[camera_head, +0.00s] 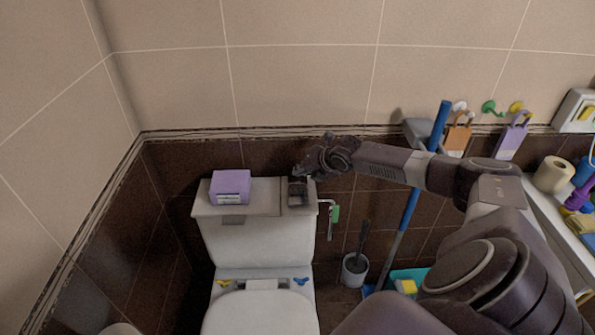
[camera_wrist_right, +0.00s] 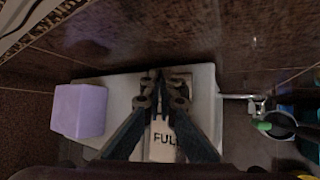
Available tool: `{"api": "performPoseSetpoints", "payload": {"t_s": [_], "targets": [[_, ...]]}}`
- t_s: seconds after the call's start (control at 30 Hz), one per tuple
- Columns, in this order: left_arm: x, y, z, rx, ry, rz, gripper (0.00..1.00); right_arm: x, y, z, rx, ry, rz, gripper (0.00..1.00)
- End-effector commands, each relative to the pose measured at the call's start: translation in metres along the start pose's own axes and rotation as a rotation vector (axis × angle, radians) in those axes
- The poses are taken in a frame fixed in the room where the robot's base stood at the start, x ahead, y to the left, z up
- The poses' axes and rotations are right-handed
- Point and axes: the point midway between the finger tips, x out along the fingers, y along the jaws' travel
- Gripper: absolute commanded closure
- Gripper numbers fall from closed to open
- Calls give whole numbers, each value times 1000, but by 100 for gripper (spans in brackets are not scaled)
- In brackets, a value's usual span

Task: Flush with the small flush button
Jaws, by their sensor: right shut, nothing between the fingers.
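The white toilet (camera_head: 258,312) stands against the brown tiled wall, with its cistern (camera_head: 225,208) behind the bowl. On the right part of the cistern top is a pale flush plate. In the right wrist view, a button marked "FULL" (camera_wrist_right: 163,142) shows between my finger links. My right gripper (camera_head: 298,178) is shut and empty, over the back right of the cistern top. Its fingertips (camera_wrist_right: 154,78) are beyond the FULL button, towards the wall. The small flush button cannot be made out, as the fingers cover that area. I cannot tell whether the fingertips touch the plate. My left gripper is not in view.
A purple box (camera_head: 230,187) stands on the cistern's left part, also seen in the wrist view (camera_wrist_right: 80,111). The wall is close behind.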

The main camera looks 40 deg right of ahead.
Motion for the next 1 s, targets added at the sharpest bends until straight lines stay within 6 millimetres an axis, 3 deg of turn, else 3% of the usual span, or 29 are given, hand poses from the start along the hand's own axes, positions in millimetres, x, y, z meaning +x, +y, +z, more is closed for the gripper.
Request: {"api": "performPoseSetpoints", "payload": {"t_s": [1.0], "targets": [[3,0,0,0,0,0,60,6,-4,-4,0,0,0,100]]}}
